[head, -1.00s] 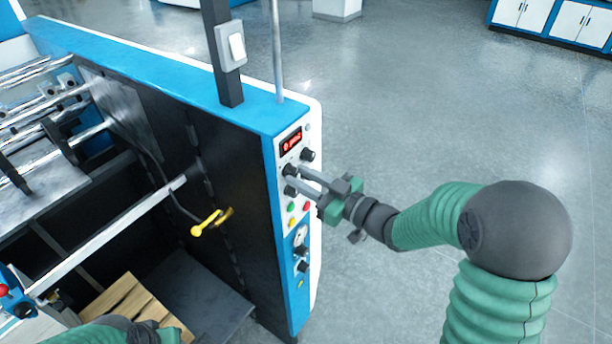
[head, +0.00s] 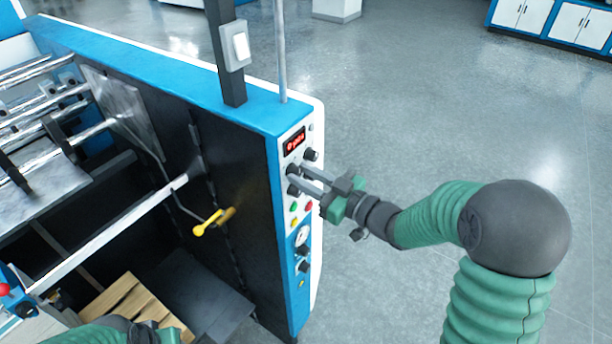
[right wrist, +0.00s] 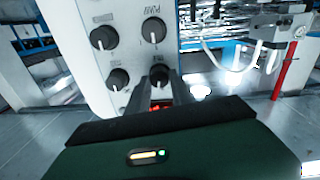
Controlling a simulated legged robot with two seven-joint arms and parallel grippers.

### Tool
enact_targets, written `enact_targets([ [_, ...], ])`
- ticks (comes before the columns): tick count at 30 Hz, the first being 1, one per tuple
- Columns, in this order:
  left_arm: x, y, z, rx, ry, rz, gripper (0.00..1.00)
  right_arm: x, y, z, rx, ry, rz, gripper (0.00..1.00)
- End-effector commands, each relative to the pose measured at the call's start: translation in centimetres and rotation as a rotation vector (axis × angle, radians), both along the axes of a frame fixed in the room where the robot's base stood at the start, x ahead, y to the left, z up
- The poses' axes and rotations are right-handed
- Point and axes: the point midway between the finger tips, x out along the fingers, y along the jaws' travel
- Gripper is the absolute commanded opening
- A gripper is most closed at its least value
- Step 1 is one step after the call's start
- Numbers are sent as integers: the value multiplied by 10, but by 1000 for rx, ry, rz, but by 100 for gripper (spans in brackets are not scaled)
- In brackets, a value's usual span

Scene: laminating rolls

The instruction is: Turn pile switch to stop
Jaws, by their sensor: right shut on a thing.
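The control panel (head: 300,200) is a white strip on the end of the blue machine, with dark knobs, coloured buttons and a red-lit display (head: 294,140). My right gripper (head: 298,176) reaches it from the right. In the right wrist view, its fingers (right wrist: 160,88) are shut on a dark knob (right wrist: 159,74) beside the display. The fingers partly hide this knob. I cannot read which label marks the pile switch. Part of my left arm's end shows at the bottom left; its fingertips are hidden.
A grey post with a white switch box (head: 236,46) and a thin rod (head: 279,50) rise from the machine's top. A yellow handle (head: 207,224) is on its dark inner side. Wooden boards (head: 125,303) lie below.

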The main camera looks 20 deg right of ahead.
Motion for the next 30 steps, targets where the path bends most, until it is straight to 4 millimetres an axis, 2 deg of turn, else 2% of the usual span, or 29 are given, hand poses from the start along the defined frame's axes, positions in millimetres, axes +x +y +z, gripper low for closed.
enact_targets([
  [1, 0, 0, -1, 0, 0, 0, 36, -1, -1, -6, -3, 13, -4, 0],
  [19, 0, 0, -1, 0, 0, 0, 36, -1, -2, -7, -3, 17, -5, 0],
  [20, 0, 0, -1, 0, 0, 0, 36, -1, -2, -7, -3, 17, -5, 28],
  [24, 0, 0, -1, 0, 0, 0, 36, -1, -2, -6, -2, 14, -5, 46],
  [30, 0, 0, 0, 0, 0, 0, 36, -1, -2, -3, -2, 9, -6, 48],
])
